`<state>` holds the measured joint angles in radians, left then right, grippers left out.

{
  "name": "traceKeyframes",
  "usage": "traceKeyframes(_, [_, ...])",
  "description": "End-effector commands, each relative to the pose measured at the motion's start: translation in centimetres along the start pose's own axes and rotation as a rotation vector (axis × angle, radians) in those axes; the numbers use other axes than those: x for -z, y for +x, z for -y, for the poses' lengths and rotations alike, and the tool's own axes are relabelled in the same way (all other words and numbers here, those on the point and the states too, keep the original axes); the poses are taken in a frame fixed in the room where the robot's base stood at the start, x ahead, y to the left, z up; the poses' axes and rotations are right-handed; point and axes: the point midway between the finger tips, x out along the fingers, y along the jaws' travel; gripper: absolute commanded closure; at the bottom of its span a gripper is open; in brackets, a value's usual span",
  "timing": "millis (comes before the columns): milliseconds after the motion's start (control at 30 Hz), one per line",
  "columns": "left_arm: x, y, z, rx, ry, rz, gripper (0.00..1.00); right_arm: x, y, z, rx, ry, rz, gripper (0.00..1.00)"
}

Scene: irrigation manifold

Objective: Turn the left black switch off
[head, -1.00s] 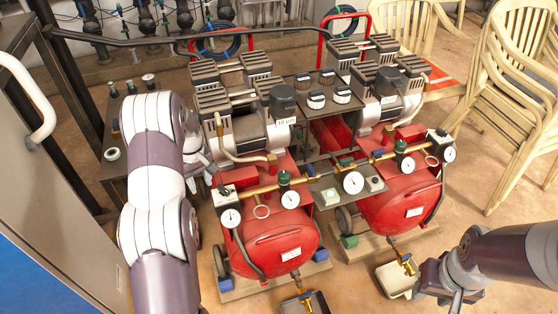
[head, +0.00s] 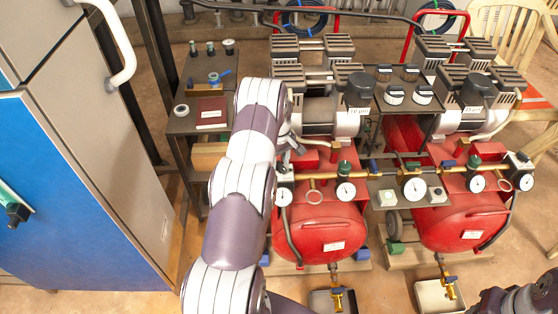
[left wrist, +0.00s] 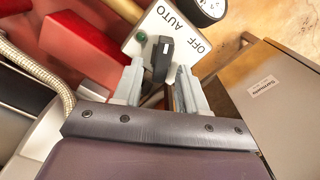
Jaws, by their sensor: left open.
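The left black switch (left wrist: 162,60) is a black lever on a white plate (left wrist: 138,47) marked AUTO and OFF, with a green light beside it. In the left wrist view its upper end points towards the word AUTO. My left gripper (left wrist: 159,80) is open, with one grey finger on each side of the lever; I cannot tell whether either finger touches it. In the head view my left gripper (head: 292,146) is at the left compressor, and my arm partly hides the white switch box (head: 284,173). My right forearm shows at the lower right; its gripper is out of frame.
Two red compressor tanks (head: 318,222) carry brass pipes and gauges (head: 413,188). A second switch box (head: 519,163) is at the right. A blue and grey cabinet (head: 85,190) stands at the left. A braided hose (left wrist: 38,72) runs close to my left gripper.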

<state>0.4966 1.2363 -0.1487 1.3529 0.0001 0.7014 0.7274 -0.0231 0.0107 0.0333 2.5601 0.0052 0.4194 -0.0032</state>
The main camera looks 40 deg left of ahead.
Motion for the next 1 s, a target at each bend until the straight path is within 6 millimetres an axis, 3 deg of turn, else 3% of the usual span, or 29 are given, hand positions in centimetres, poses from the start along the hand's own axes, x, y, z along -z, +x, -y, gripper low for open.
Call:
traceKeyframes(200, [0.01,-0.02,-0.02,-0.001,0.0,-0.001,0.62,0.0,-0.01,0.0,0.0,0.0,0.0,0.57])
traceKeyframes(300, [0.01,-0.02,-0.01,0.0,0.0,-0.001,0.94,0.0,-0.01,0.0,0.0,0.0,0.0,0.57])
traceKeyframes(333, [0.01,-0.02,-0.01,0.0,0.0,0.0,1.0,0.0,-0.01,0.0,0.0,0.0,0.0,0.57])
traceKeyframes(667, [-0.01,-0.03,-0.03,0.0,0.024,0.0,1.0,0.0,-0.05,0.0,0.0,0.0,0.0,0.57])
traceKeyframes(1000, [-0.03,-0.08,-0.32,0.0,0.226,0.0,1.0,0.04,-0.32,0.0,0.0,0.0,0.0,0.57])
